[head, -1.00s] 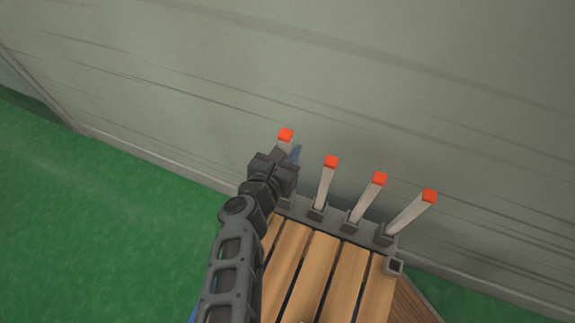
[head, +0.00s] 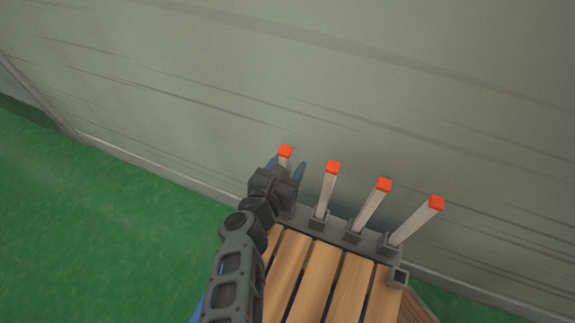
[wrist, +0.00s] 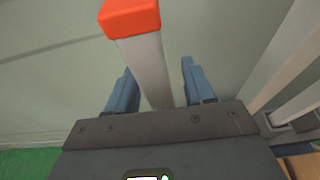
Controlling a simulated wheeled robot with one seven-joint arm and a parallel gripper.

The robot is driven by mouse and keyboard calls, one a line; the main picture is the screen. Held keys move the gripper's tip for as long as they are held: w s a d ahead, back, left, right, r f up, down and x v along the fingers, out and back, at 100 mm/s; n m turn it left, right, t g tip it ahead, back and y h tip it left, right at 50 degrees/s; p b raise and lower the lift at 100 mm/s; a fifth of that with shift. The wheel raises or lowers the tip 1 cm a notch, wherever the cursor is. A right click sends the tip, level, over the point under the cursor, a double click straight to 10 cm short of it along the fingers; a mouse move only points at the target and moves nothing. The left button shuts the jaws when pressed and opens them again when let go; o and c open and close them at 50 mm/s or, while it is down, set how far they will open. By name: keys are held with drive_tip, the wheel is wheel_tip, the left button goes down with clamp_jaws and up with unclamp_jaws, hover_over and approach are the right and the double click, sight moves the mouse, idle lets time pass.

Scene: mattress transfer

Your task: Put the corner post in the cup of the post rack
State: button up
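The corner post is a pale grey square post with a red cap (head: 286,151), the leftmost of the row in the head view. In the wrist view the post (wrist: 150,70) stands between the two blue fingers. My gripper (head: 286,168) is open around it, with a clear gap at the right finger in the wrist view. The post rack (head: 334,228) is a dark grey bar with square cups along the far edge of the slatted top. The post's lower end and its cup are hidden by my gripper, so I cannot see how it is seated.
Several similar posts stand in rack cups to the right; the nearest post (head: 328,193) is close to my gripper. A grey-green wall (head: 400,90) rises behind. Green floor (head: 110,210) is clear at left.

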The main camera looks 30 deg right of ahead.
drive_tip(key=shift+a+r, duration=0.15)
drive_tip(key=v, duration=1.1)
drive_tip(key=shift+s+a+b, duration=0.25)
drive_tip(key=shift+s+b, duration=0.05)
drive_tip(key=shift+b, duration=0.05)
